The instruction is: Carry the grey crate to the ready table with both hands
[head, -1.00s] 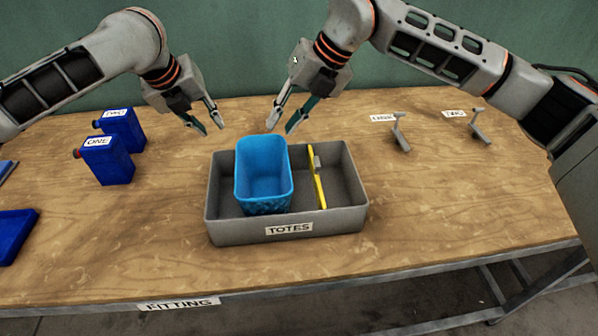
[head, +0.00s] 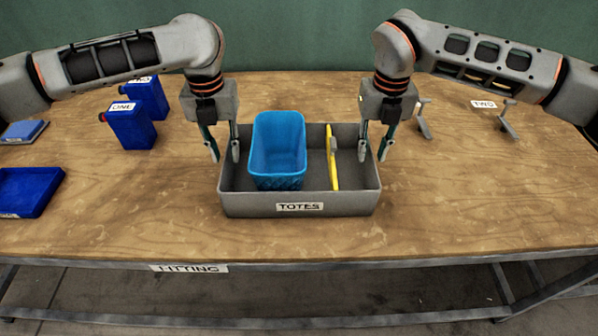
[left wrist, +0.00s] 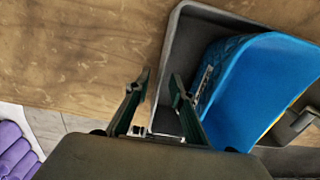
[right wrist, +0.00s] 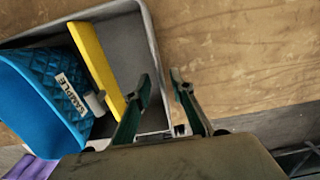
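The grey crate (head: 250,206), labelled TOTES, sits on the wooden table labelled FITTING. My right gripper (head: 373,157) is open at the right wall in the same way. The crate's walls show between the open fingers in the left wrist view (left wrist: 157,98) and the right wrist view (right wrist: 158,98). A SAMPLE label shows on the tote (right wrist: 40,100) there.
A blue tray (head: 27,192) lies at the far left. Grey brackets (head: 424,122) (head: 508,120) stand at the right. The table front is clear.

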